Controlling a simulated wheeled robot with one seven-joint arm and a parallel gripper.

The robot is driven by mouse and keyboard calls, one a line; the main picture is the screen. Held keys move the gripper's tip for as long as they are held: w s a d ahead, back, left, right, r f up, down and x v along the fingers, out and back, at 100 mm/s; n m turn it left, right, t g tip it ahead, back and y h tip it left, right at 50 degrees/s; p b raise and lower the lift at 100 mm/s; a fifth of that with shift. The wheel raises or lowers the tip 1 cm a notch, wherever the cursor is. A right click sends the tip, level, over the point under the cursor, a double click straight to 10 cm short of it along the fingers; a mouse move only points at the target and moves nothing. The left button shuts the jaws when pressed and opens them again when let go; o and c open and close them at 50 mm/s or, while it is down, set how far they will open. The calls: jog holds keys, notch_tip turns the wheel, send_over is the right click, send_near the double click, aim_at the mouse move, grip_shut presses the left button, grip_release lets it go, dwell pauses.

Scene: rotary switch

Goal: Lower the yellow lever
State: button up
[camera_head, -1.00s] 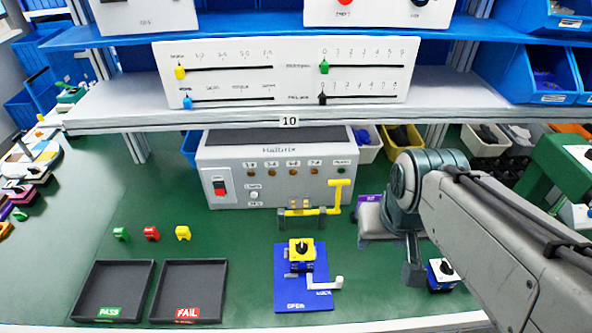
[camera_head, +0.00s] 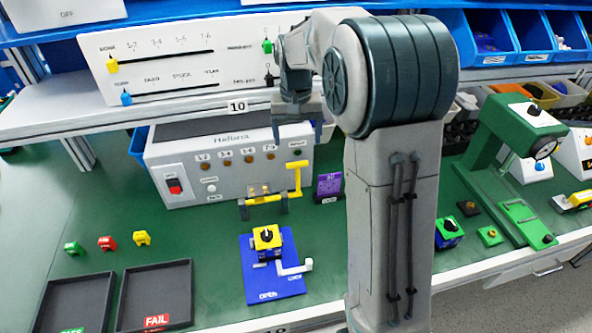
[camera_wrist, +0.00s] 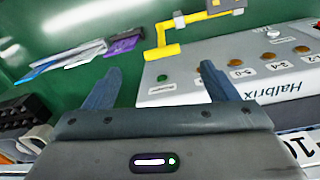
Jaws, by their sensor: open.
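The yellow lever (camera_head: 296,180) stands in front of the grey Halbrix box, at its right end. Its upright arm joins a horizontal yellow bar (camera_head: 265,200) carried by grey brackets. The lever also shows in the wrist view (camera_wrist: 161,38), beyond the fingertips. My gripper (camera_head: 297,130) is above the lever, in front of the shelf edge and the box top, with its fingers pointing down. In the wrist view my gripper (camera_wrist: 160,70) has its two blue fingers spread with nothing between them. The lever appears apart from the fingers.
The Halbrix box (camera_head: 225,165) is behind the lever, and the shelf edge (camera_head: 180,113) overhangs it. A purple sign (camera_head: 328,186) stands right of the lever. A blue board (camera_head: 285,285) with a yellow switch lies in front. A green press (camera_head: 505,150) is at right.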

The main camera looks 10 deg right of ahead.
aim_at(298, 168)
jog(key=shift+w+f, duration=0.65)
jog(key=shift+w, duration=0.1)
jog(key=shift+f, duration=0.3)
jog(key=f, duration=0.4)
jog(key=f+p, duration=0.1)
jog(key=f, duration=0.8)
jog(key=shift+d, duration=0.25)
jog(key=c, duration=1.4)
